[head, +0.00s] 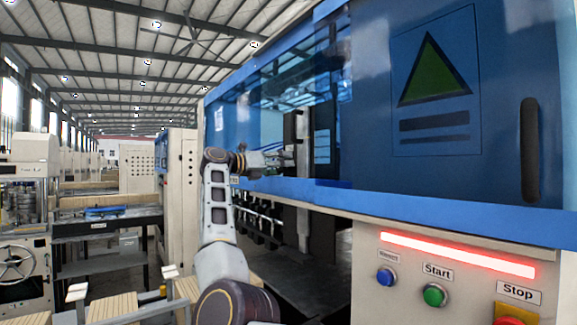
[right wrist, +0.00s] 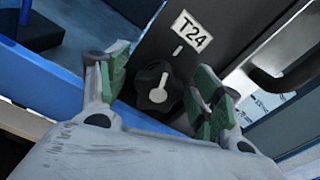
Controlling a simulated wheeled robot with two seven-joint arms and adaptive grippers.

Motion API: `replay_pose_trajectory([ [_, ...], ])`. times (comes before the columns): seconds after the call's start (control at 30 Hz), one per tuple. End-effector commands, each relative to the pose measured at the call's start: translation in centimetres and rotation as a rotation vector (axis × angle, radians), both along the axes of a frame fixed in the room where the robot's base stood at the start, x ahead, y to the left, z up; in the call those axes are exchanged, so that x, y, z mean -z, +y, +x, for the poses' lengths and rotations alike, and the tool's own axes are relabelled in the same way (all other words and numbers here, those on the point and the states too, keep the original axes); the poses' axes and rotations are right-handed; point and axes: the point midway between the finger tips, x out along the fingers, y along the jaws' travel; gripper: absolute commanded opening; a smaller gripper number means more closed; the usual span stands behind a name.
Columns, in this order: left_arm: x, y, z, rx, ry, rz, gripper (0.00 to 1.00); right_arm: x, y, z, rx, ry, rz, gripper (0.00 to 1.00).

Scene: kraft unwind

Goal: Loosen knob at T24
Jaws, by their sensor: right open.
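The T24 knob (right wrist: 157,88) is black and lobed, with a white pointer line on its face. It sits on a dark panel below a white T24 label (right wrist: 192,32). A short white tick (right wrist: 178,51) is on the panel between label and knob. My right gripper (right wrist: 162,70) is open, with its green-padded fingers on either side of the knob. Gaps show between pads and knob; I cannot tell its depth around it. In the head view my right gripper (head: 281,158) reaches to a black upright in the machine opening, and the knob cannot be made out. My left gripper is not in view.
The blue machine cover (head: 435,110) with a dark handle (head: 530,150) stands to the right. Below it are a blue button (head: 386,276), a green Start button (head: 434,295) and a red Stop button (head: 509,321). A dark curved part (right wrist: 285,75) lies right of the knob.

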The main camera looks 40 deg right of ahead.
Motion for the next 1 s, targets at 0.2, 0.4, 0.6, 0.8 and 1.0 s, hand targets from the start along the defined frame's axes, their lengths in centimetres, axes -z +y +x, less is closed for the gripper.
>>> replay_pose_trajectory([
  [0.2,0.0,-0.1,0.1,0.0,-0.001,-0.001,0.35,0.0,0.0,-0.1,0.001,-0.056,-0.007,0.66],
  [0.4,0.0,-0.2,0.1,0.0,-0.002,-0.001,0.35,0.0,0.0,-0.1,0.001,-0.147,-0.016,0.66],
  [0.6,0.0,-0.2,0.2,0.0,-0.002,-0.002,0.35,0.0,-0.1,-0.2,0.002,-0.251,-0.028,0.66],
  [0.8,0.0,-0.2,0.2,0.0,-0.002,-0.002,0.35,0.0,0.0,-0.3,0.002,-0.356,-0.039,0.66],
  [1.0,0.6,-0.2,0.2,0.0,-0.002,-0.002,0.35,0.1,2.4,0.1,-0.001,-0.36,-0.039,0.66],
])
